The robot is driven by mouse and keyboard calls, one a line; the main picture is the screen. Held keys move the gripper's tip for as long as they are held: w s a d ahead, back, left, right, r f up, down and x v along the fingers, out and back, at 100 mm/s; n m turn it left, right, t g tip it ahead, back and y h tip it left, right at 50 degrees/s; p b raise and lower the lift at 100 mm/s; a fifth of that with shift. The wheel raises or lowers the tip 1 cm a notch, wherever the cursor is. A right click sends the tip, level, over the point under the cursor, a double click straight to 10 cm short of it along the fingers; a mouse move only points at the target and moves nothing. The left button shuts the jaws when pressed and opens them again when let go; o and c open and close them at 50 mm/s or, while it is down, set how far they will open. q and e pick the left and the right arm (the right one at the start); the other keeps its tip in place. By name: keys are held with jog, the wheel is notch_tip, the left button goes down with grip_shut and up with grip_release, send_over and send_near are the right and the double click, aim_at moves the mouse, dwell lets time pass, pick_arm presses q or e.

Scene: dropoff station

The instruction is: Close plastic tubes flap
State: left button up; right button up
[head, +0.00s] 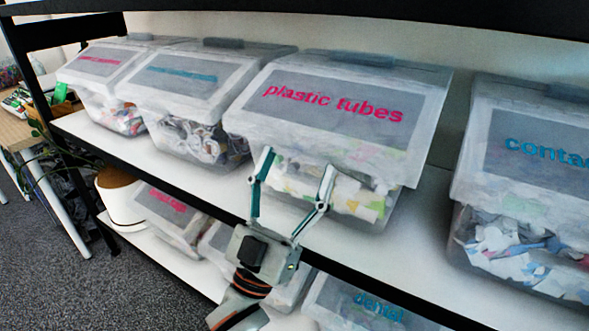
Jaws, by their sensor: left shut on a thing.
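The plastic tubes flap (330,103) is a translucent lid panel with a grey label and pink letters, sloping down over the front of its clear bin (372,219). Pale and greenish pieces show below its lower edge. I cannot tell whether a small gap is left under the flap. My left gripper (297,161) comes up from below in front of the bin. My right gripper is out of view.
A similar bin labelled "conta..." (517,150) stands to the right, and two more bins (186,84) stand to the left on the white shelf (440,235). Lower bins, one labelled "dental" (380,304), sit beneath. A dark shelf bar (400,12) crosses above.

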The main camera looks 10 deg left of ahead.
pick_arm(q)
jog(key=shift+w+f, duration=0.1)
jog(key=shift+f, duration=0.25)
jog(key=o, duration=1.6)
jog(key=shift+w+d, duration=0.1)
jog(key=shift+r, duration=0.1)
jog(key=v, duration=1.2)
